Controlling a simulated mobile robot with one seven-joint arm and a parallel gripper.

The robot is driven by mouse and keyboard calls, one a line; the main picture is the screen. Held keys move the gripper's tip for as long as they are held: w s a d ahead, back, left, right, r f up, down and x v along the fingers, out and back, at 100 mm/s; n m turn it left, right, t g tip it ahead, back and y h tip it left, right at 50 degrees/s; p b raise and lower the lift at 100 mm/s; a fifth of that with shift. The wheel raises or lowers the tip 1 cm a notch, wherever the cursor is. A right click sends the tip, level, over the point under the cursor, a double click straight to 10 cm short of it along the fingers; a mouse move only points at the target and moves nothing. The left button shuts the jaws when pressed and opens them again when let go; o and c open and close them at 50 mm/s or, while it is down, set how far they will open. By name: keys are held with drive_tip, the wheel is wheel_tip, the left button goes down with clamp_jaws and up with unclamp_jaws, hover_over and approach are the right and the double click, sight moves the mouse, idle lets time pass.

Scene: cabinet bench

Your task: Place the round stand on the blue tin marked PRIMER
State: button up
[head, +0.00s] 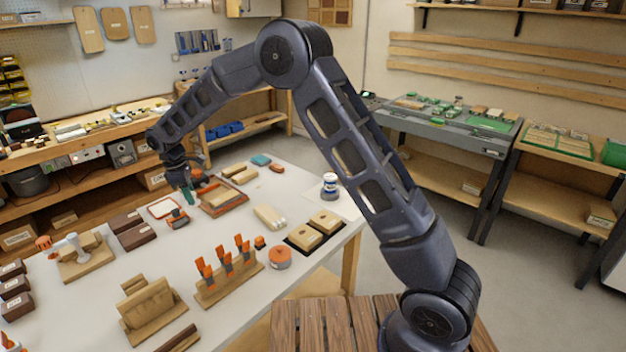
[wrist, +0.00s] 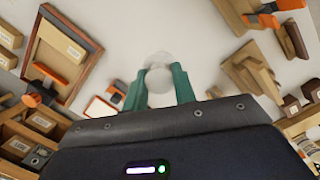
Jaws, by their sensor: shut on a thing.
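My gripper (head: 188,192) hangs over the far left part of the white bench in the head view, well left of the tin. In the wrist view its green fingers (wrist: 159,84) are shut on a small pale round thing (wrist: 158,62), which I take to be the round stand. The stand is too small or hidden to make out in the head view. A small blue and white tin (head: 329,187) stands upright on a pale sheet at the bench's right side. Its lettering is too small to read. I cannot find the tin in the wrist view.
A wooden tray (head: 222,208) with blocks and an orange-grey tool (head: 177,219) are near my gripper. Upright orange-handled clamps (head: 226,262) and a round orange item (head: 279,258) stand nearer the front. Pale blocks (head: 269,216) lie between my gripper and the tin.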

drive_tip(key=w+d+r, duration=0.3)
drive_tip(key=w+d, duration=0.8)
drive_tip(key=w, duration=0.2)
wheel_tip(320, 180, up, 7)
drive_tip(key=m, duration=0.2)
hover_over(331, 176)
drive_tip(key=f, duration=1.9)
drive_tip(key=shift+s+a+f, duration=0.1)
drive_tip(key=shift+a+f, duration=0.15)
drive_tip(key=shift+a, duration=0.05)
drive_tip(key=shift+f, duration=0.1)
drive_tip(key=o, duration=0.9)
drive_tip(key=shift+o, duration=0.2)
